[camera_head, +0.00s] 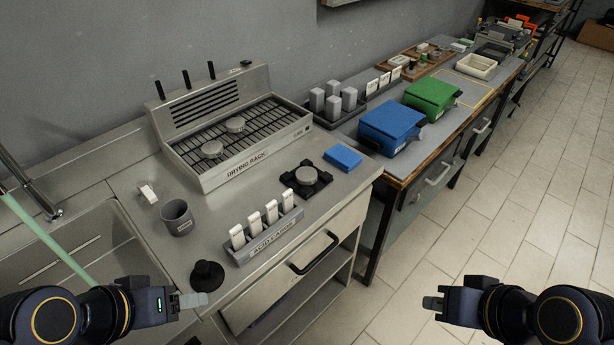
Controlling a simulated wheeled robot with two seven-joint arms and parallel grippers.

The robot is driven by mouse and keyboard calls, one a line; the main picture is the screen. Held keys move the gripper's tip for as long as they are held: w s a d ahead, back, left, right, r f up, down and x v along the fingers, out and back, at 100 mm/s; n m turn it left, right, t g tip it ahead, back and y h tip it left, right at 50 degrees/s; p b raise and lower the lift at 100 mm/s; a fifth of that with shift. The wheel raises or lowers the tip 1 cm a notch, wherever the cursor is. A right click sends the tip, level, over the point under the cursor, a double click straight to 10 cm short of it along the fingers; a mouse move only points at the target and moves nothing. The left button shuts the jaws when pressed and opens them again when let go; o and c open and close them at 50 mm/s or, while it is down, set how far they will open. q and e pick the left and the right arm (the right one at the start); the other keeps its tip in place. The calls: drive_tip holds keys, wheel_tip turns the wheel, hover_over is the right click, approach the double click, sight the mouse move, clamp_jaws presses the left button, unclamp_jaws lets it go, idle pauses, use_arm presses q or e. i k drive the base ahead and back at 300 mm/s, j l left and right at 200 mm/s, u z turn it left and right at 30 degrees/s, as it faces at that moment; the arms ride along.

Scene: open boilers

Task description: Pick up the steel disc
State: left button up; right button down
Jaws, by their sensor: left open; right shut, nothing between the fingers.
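A round grey steel disc (306,175) sits on a black square holder (321,182) on the grey counter, right of the drying rack. My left gripper (204,299) is low at the left, near the counter's front edge and below the black knob-like object, open and empty. My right gripper (428,303) is low at the right, over the floor, shut and empty. Both grippers are well apart from the discs.
An acid cards holder (265,238) with several white cards stands at the counter's front. A grey cup (177,217), a black knob-like object (207,276) and a blue pad (343,157) are nearby. Blue (391,125) and green (432,96) boxes stand on the farther bench.

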sight(304, 175)
drive_tip(key=i+l+u, duration=0.1)
drive_tip(key=l+u, duration=0.25)
drive_tip(key=l, duration=0.45)
drive_tip(key=l+u, duration=0.3)
drive_tip(key=l, duration=0.55)
drive_tip(key=i+l+u, duration=0.3)
drive_tip(key=i+l, duration=0.15)
drive_tip(key=i, duration=0.05)
